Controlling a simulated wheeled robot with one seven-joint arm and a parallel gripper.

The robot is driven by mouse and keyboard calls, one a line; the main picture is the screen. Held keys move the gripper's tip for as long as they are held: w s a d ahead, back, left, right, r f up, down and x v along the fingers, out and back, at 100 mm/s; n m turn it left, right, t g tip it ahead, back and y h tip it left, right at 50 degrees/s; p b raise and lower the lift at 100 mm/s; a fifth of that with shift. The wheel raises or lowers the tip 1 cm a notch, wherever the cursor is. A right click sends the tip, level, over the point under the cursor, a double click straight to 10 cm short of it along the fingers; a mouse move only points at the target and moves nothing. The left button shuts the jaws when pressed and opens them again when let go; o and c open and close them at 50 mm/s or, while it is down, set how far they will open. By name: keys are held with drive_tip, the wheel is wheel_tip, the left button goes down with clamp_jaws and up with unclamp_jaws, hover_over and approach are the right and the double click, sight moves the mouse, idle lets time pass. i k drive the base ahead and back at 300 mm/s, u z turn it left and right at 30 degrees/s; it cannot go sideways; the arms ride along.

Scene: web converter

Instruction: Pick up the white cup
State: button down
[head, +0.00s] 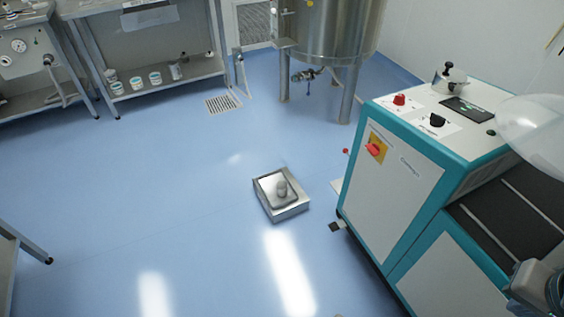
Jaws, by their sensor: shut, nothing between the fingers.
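Several small white tubs or cups with coloured bands stand on the lower shelf at the upper left: one white cup (117,87), a second white cup (136,83) and a third white cup (155,78). A rounded whitish object (457,77) sits on top of the teal and white machine, next to a small dark-topped item (446,69). It is too small to tell if it is a cup. Part of what looks like my arm shows at the lower right corner, over the machine. My gripper's fingers are not in view.
The teal and white machine (395,190) fills the right side. A metal box scale (281,194) lies on the blue floor in the middle. A steel tank (325,30) stands at the back on legs. A steel bench (150,50) is at the upper left.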

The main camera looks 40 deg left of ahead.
sight(281, 186)
drive_tip(key=u, duration=2.6)
drive_tip(key=i, duration=3.6)
drive_tip(key=z, duration=1.95)
